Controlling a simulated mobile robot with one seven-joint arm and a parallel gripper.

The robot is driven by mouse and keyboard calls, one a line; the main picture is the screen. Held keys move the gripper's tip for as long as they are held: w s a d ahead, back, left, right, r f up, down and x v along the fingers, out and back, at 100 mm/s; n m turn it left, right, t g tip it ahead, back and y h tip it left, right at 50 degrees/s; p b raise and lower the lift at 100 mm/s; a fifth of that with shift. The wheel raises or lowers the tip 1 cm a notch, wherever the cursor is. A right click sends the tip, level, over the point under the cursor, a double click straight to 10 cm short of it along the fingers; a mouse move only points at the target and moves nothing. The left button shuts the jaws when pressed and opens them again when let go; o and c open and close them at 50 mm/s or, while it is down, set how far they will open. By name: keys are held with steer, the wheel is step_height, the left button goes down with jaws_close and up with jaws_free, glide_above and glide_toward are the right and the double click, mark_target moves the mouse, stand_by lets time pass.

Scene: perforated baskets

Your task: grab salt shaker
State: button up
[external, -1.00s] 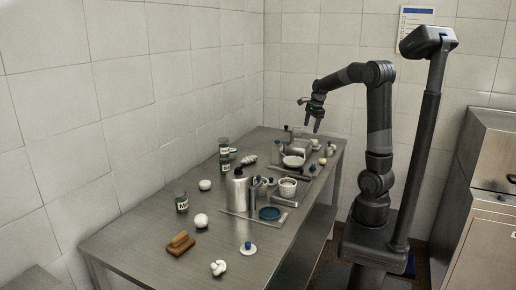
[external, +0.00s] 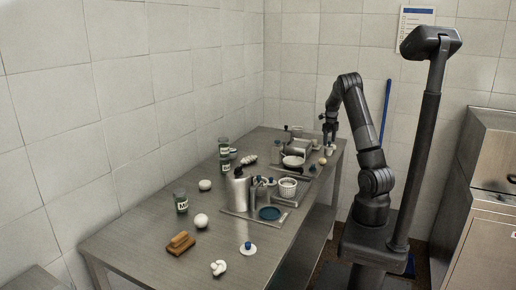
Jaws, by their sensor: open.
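My gripper (external: 329,141) is at the far right end of the steel table, pointing down with its jaws open. It is low over a small pale object (external: 329,151), which may be the salt shaker. The gripper partly covers this object, and the view is too small to tell whether the fingers are around it or only above it. Nothing can be seen held in the jaws.
The steel table (external: 140,225) holds a white bowl (external: 293,161), a white perforated basket (external: 287,188), a metal canister (external: 238,188), a blue dish (external: 270,213) and a brown block (external: 181,243). A small round object (external: 322,161) is near my gripper. The table's front left is mostly clear.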

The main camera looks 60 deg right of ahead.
mark_target(329, 148)
steer(key=f, duration=0.3)
steer(key=a+f, duration=0.1)
steer(key=f, duration=0.1)
steer(key=shift+s, duration=0.25)
steer(key=shift+f, duration=0.5)
steer(key=shift+c, duration=0.5)
steer(key=c, duration=1)
steer(key=shift+r, duration=0.15)
